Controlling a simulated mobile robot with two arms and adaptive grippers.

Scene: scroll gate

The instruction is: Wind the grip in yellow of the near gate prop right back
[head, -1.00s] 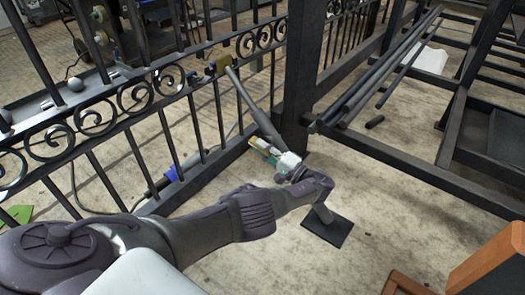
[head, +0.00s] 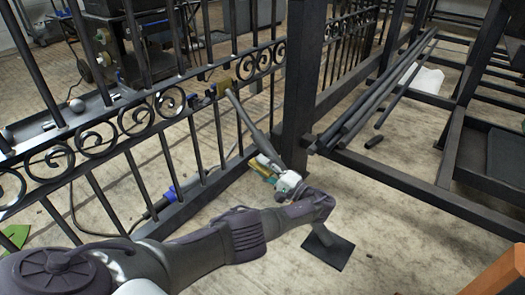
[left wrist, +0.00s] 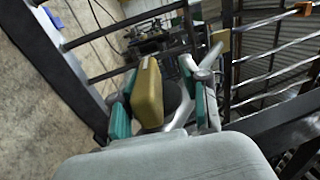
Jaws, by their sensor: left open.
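The near gate prop (head: 244,112) is a grey tube slanting from a brass-coloured bracket on the gate (head: 222,76) down to a square dark foot plate (head: 329,252). My left gripper (head: 266,170) is at the prop's lower part, by the dark post. In the left wrist view, the yellow grip (left wrist: 148,93) lies between the teal pads of my left gripper (left wrist: 155,88), which is open around it. I cannot tell whether either pad touches it. In the head view my gripper mostly hides the grip. My right gripper is not in view.
The black scroll gate (head: 120,120) runs along the left, close to my left arm. A dark post (head: 301,80) stands behind the prop. A black frame rack (head: 400,175) with loose bars (head: 375,95) fills the right. Bare floor lies around the foot plate.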

